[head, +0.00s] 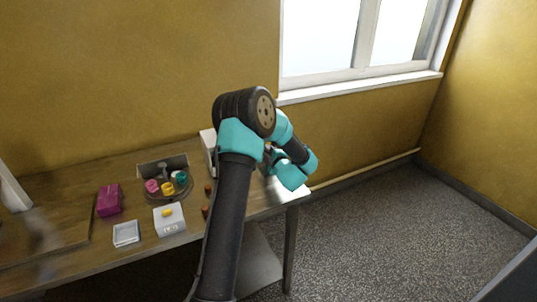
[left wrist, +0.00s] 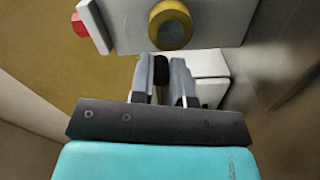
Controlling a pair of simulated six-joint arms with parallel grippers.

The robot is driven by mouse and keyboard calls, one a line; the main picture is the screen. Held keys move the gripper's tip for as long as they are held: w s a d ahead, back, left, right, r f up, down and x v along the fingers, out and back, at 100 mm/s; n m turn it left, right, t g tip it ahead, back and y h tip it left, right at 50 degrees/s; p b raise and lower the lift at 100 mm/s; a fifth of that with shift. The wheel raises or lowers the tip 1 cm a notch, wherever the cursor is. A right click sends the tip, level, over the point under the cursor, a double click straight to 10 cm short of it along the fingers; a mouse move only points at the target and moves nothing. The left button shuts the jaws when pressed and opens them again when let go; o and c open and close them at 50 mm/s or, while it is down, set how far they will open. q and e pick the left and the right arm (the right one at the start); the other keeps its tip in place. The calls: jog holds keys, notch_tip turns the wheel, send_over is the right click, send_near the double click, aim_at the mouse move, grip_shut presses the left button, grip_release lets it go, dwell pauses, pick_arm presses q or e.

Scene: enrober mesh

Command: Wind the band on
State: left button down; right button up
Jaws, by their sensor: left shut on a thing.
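My left gripper (left wrist: 161,82) is shut on a small black grip (left wrist: 160,68) in the left wrist view. Just beyond it is a pale machine body (left wrist: 218,18) with a round brass-coloured hub (left wrist: 172,26). A red knob (left wrist: 79,25) sits at the upper left beside a white plate (left wrist: 95,22). In the head view a white upright part (head: 208,146) shows beside my left arm, which hides most of what is behind it. My left fingertips are not clear there. No band can be made out. My right gripper is not in view.
Small brown pieces (head: 208,189) lie near my arm. A window is behind.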

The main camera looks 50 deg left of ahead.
pick_arm(q)
jog(key=m, duration=0.3)
jog(key=shift+w+d+r+m, duration=0.1)
jog(key=shift+w+r+m, duration=0.15)
jog(key=shift+r+m, duration=0.15)
jog(key=shift+w+r+m, duration=0.1)
jog(key=shift+w+m, duration=0.05)
jog(key=shift+m, duration=0.6)
jog(key=shift+w+r+m, duration=0.1)
jog(key=shift+m, duration=0.65)
jog(key=c, duration=1.1)
grip_release()
jog(key=shift+d, duration=0.1)
jog(key=v, duration=1.7)
jog(key=shift+d, duration=0.2)
jog(key=shift+r, duration=0.1)
